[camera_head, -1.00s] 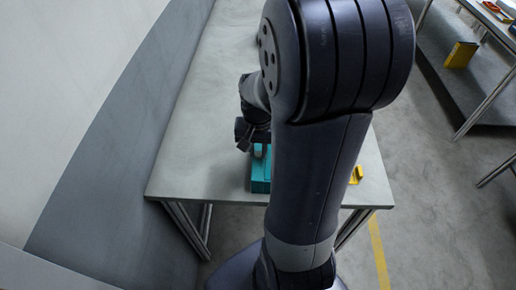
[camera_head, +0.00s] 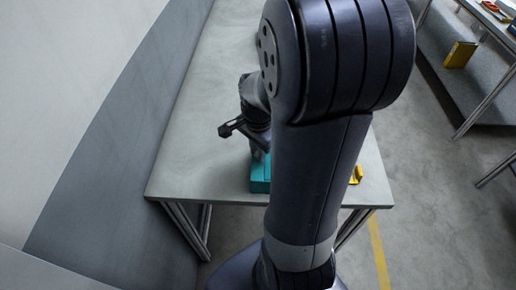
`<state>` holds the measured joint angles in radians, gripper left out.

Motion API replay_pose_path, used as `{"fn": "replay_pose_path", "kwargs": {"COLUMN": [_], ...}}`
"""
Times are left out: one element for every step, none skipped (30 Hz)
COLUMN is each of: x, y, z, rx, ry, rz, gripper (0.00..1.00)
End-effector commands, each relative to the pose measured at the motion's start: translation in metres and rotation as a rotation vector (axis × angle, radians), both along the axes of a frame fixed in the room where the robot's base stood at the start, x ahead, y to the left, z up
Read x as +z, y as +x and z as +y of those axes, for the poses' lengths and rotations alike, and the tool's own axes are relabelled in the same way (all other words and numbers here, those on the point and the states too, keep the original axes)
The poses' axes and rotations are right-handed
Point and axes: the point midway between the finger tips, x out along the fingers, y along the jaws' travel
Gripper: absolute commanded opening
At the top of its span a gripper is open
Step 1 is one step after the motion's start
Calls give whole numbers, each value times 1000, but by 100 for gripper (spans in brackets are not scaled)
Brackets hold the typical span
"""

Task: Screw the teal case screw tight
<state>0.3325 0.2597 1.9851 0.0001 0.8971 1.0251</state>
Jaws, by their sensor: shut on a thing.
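The teal case (camera_head: 259,182) stands on the grey table, partly hidden behind my arm. My gripper (camera_head: 257,150) points down over the case, at its top. My arm and wrist hide most of the gripper. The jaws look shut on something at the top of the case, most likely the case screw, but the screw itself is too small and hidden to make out.
The grey table (camera_head: 215,105) has free room left of and behind the case. A yellow object (camera_head: 355,174) lies right of my arm. A shelf with a yellow box (camera_head: 460,54) stands at the far right. A grey wall runs along the left.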

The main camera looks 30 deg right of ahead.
Motion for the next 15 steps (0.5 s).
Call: {"fn": "replay_pose_path", "kwargs": {"x": [1, 1, 1, 1, 1, 1, 1, 1, 1, 1, 1, 1, 1, 1, 1], "y": [1, 1, 1, 1, 1, 1, 1, 1, 1, 1, 1, 1, 1, 1, 1], "z": [0, 0, 0, 0, 0, 0, 0, 0, 0, 0, 0, 0, 0, 0, 0], "rx": [-11, -18, -24, -28, -31, -34, -36, -37, -38, -39, -39, -39, -39, -39, -39], "ry": [-1, -1, -1, -1, -1, -1, -1, -1, -1, -1, -1, -1, -1, -1, -1], "rz": [-3, -3, -3, -3, -3, -3, -3, -3, -3, -3, -3, -3, -3, -3, -3], "gripper": [0, 0, 0, 0, 0, 0, 0, 0, 0, 0, 0, 0, 0, 0, 0]}}
